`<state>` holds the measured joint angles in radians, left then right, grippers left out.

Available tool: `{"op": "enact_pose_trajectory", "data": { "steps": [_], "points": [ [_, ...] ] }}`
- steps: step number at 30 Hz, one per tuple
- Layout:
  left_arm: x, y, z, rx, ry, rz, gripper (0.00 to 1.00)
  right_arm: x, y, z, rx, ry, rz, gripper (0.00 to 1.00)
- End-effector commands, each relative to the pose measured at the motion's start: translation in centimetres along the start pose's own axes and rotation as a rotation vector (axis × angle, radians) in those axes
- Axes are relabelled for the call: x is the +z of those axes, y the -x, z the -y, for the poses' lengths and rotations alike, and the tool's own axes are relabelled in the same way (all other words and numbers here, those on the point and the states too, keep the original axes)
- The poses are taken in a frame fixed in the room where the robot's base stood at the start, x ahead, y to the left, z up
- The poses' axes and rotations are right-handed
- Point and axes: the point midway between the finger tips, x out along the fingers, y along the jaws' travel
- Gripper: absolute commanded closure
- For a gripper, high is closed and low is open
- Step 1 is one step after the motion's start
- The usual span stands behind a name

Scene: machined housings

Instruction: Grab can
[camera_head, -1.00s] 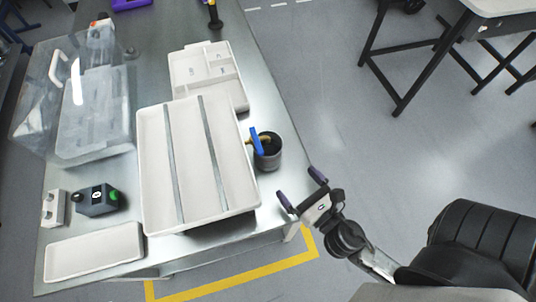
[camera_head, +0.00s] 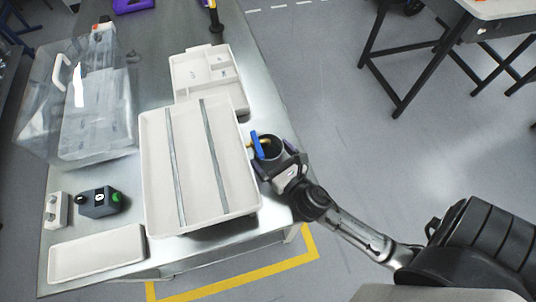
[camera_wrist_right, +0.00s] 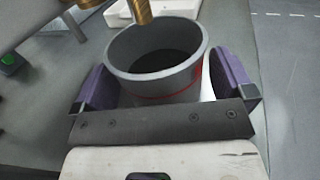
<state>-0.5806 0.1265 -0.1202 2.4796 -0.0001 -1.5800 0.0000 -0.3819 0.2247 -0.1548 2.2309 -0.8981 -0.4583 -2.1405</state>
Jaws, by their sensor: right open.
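The can is a dark grey open cylinder (camera_head: 272,144) at the table's right edge, right of the large white tray. In the right wrist view the can (camera_wrist_right: 158,88) shows its open rim, dark inside and a red line on its side. A blue-handled brass fitting (camera_head: 257,145) shows at the can's left in the head view; its brass part (camera_wrist_right: 141,12) is above the rim in the wrist view. My right gripper (camera_head: 275,166) is open, with one purple finger on each side of the can. Whether the fingers touch it is unclear. My left gripper is not in view.
The large white divided tray (camera_head: 187,170) lies close left of the can. A smaller compartment tray (camera_head: 208,72) is behind it. A clear case (camera_head: 75,110), a dark button box (camera_head: 99,201) and a flat white tray (camera_head: 97,254) are further left. Open floor lies right.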

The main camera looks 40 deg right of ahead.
Motion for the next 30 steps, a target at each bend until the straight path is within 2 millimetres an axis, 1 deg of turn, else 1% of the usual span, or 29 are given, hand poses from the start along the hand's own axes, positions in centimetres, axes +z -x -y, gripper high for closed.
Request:
{"op": "enact_pose_trajectory", "data": {
  "steps": [1, 4, 12, 14, 27, 30],
  "points": [
    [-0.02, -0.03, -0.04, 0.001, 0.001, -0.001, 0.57, 0.06, -0.53, -0.02, 0.001, 0.000, 0.002, 0.00],
    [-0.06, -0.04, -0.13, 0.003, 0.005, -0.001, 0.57, 0.03, -1.08, -0.01, 0.000, 0.000, 0.000, 0.00],
    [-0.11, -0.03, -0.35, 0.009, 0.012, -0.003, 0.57, 0.02, -1.26, -0.01, 0.000, -0.001, -0.001, 0.00],
    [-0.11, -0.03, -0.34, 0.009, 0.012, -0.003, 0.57, 0.02, -1.25, -0.01, 0.000, -0.001, -0.001, 0.05],
    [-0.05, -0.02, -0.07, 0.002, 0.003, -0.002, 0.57, 0.02, -1.23, -0.02, 0.000, -0.001, -0.001, 0.47],
    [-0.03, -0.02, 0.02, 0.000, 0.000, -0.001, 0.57, 0.05, -1.23, -0.02, 0.000, -0.001, 0.000, 0.47]
  ]
}}
